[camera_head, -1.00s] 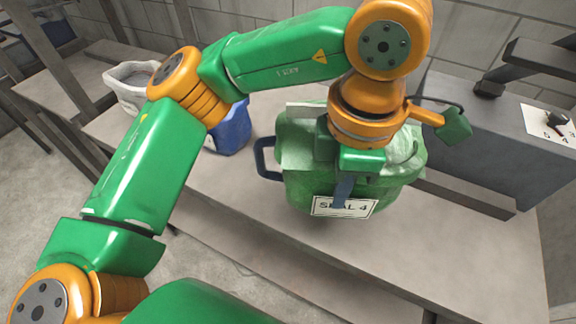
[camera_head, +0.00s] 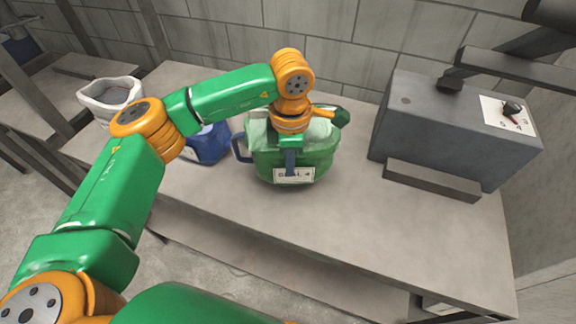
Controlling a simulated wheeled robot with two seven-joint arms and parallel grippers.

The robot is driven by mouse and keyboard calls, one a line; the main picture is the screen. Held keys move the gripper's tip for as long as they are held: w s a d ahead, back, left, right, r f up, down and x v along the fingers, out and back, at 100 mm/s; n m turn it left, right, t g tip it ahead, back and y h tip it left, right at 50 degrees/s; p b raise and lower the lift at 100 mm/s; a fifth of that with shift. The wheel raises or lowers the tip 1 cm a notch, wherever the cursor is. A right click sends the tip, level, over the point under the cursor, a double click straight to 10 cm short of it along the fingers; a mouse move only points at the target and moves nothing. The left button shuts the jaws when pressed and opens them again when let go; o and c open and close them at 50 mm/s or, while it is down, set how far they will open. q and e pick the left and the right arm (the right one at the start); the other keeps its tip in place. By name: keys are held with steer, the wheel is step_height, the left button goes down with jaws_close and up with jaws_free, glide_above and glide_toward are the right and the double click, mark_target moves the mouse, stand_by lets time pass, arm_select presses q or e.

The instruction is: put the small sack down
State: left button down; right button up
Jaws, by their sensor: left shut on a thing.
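The small sack (camera_head: 322,160) is a green, tub-like bag with a pale open top, a dark blue loop handle at its left and a white label on its front. It is upright over the middle of the table (camera_head: 350,235), its base at or very close to the tabletop; I cannot tell whether it touches. My left gripper (camera_head: 290,160) reaches down over the sack's front and is shut on it. The gripper hides part of the sack's front and label. My right gripper is not in view.
A blue container (camera_head: 210,146) stands close to the sack's left, partly behind my arm. A whitish open sack (camera_head: 108,98) is farther left. A grey box (camera_head: 440,130) with a card on top stands at the right. The table's front is clear.

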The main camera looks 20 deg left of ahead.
arm_select(q)
steer(key=shift+w+a+f, duration=0.25)
steer(key=shift+w+f, duration=0.15)
steer(key=shift+f, duration=0.15)
steer(key=shift+w+a+f+p, duration=0.15)
steer(key=shift+f+p, duration=0.15)
steer(key=shift+p, duration=0.05)
steer(key=shift+f+p, duration=0.5)
steer(key=shift+f, duration=1.05)
steer(key=c, duration=1)
jaws_free()
